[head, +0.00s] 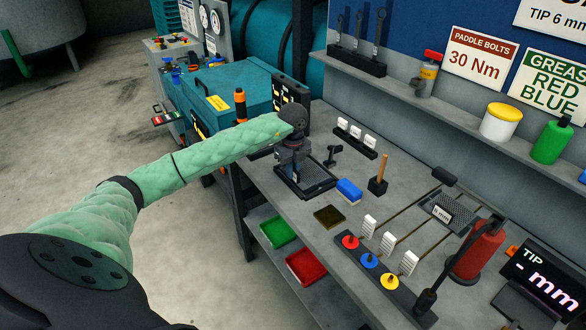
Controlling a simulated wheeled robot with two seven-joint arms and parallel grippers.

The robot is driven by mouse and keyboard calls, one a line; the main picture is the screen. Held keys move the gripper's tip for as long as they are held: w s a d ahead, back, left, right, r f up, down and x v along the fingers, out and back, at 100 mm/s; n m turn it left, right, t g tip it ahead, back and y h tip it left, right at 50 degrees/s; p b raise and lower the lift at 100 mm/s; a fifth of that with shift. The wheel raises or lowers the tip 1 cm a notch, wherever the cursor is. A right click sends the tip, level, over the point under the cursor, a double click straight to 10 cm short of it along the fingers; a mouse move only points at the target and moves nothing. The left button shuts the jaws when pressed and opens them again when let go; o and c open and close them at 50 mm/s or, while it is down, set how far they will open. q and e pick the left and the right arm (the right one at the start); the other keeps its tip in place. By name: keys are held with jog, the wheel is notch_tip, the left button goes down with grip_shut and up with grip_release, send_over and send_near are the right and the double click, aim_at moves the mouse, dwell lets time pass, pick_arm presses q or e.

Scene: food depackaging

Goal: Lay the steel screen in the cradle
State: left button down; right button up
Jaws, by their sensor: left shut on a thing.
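A dark mesh panel (452,207) with a "6 mm" tag, which looks like the steel screen, lies at the right of the bench across thin rods. I cannot tell for sure which part is the cradle; the rods (398,208) with dark end blocks may belong to it. My left gripper (295,176) points down over a black rectangular frame (319,188) at the bench's left end, well left of the mesh panel. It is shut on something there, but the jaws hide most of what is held. My right gripper is not in view.
Near the gripper are a blue block (348,190), a brown square pad (328,216) and a wooden-handled tool (381,174). A strip with red, blue and yellow knobs (369,261) and a red cylinder (478,249) stand in front. Green (279,231) and red (306,265) trays sit below.

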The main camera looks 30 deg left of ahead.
pick_arm(q)
jog(key=shift+f, duration=0.4)
jog(key=c, duration=1.8)
grip_release()
jog(key=shift+f, duration=0.1)
jog(key=o, duration=0.3)
jog(key=shift+o, duration=0.2)
jog(key=shift+r, duration=0.2)
